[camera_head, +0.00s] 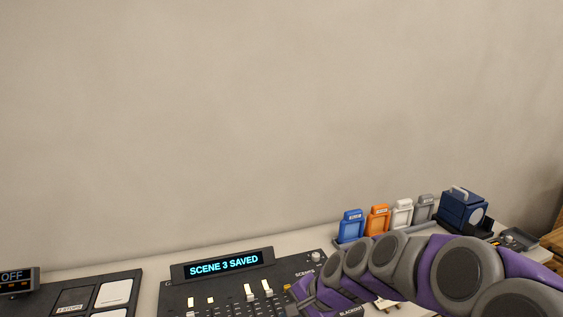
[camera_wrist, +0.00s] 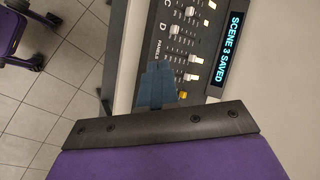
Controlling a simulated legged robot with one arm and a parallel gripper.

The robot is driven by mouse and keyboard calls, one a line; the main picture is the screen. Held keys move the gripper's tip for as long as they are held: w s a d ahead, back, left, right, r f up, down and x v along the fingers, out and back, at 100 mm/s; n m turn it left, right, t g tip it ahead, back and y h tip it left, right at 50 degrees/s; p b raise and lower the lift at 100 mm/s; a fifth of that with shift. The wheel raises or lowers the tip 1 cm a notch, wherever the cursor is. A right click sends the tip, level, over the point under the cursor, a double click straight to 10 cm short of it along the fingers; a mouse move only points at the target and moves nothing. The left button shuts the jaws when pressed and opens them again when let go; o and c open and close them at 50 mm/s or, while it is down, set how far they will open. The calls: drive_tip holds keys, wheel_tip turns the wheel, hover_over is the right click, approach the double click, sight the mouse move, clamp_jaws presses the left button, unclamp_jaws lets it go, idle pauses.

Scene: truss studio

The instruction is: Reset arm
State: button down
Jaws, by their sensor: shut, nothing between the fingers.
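My gripper (camera_wrist: 157,70) shows in the wrist view as blue-grey fingers held together, with nothing between them. It is over the near edge of a black control console (camera_wrist: 182,40). In the head view my purple and grey arm reaches in from the lower right, and my gripper (camera_head: 300,290) is at the console's right part, by a yellow button. The console's display (camera_head: 223,264) reads "SCENE 3 SAVED". It also shows in the wrist view (camera_wrist: 230,48). The arm hides part of the console.
Blue (camera_head: 351,226), orange (camera_head: 377,220), white (camera_head: 401,213) and grey (camera_head: 424,208) cartridges stand in a row behind the arm. A dark blue box (camera_head: 462,208) is to their right. A panel with white pads (camera_head: 114,293) is at left. A plain wall (camera_head: 250,120) rises behind.

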drive_tip(key=s+d+n+g+h, duration=0.1)
drive_tip(key=s+d, duration=0.3)
drive_tip(key=s, duration=0.6)
drive_tip(key=s+d+n+g+h, duration=0.2)
drive_tip(key=s+d+n+h, duration=0.1)
drive_tip(key=s, duration=0.8)
drive_tip(key=s+d+n+g+h, duration=0.2)
drive_tip(key=s+d+n, duration=0.2)
drive_tip(key=s, duration=0.6)
drive_tip(key=shift+s+d+r, duration=0.15)
drive_tip(key=shift+d+r, duration=0.1)
drive_tip(key=shift+d, duration=0.3)
